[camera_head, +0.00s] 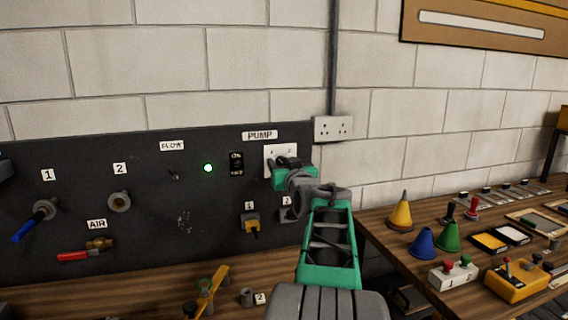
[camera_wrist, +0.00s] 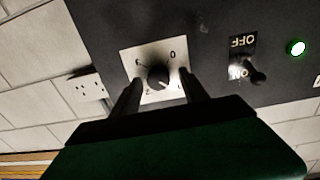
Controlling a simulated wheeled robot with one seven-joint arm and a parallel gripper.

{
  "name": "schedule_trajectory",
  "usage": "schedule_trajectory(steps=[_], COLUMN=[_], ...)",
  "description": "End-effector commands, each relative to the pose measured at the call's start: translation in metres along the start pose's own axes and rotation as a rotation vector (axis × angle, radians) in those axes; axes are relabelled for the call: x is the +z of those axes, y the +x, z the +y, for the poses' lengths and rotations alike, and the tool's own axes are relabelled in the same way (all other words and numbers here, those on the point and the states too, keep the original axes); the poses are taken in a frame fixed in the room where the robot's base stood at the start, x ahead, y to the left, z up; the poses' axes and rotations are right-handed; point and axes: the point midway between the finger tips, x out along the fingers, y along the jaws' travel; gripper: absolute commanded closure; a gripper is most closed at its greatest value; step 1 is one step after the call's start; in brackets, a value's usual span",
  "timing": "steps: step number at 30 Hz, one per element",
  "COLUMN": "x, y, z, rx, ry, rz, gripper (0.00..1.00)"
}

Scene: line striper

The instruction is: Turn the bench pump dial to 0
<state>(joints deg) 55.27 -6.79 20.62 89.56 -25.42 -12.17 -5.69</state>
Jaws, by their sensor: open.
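The pump dial is a dark round knob (camera_wrist: 158,77) on a white square plate (camera_wrist: 133,60) with dark marks around it. A 0 stands above the knob in the wrist view; the other marks are small or partly hidden. I cannot tell surely which mark the knob points at. In the head view the white plate (camera_head: 271,152) sits under the PUMP label (camera_head: 259,135), and my gripper hides most of it. My gripper (camera_wrist: 161,88) is open, with one dark finger on each side of the knob. I cannot tell whether the fingers touch it.
An ON/OFF switch (camera_head: 237,164) and a lit green lamp (camera_head: 208,168) are left of the dial. A wall socket (camera_head: 333,128) is to its right. Below are a yellow-and-black plug (camera_head: 250,223) and a cluttered wooden bench. Coloured cones stand on the right bench.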

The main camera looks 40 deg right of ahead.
Motion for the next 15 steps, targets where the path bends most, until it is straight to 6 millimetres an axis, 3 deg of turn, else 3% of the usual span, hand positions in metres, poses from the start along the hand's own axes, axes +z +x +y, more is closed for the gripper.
schedule_trajectory(steps=[4, 15], x=[0.0002, 0.0003], y=[-0.0006, -0.0009], z=[0.0012, 0.0021], rx=[0.002, 0.003], ry=[0.000, 0.000], rz=[0.000, 0.000], gripper=[0.49, 0.80])
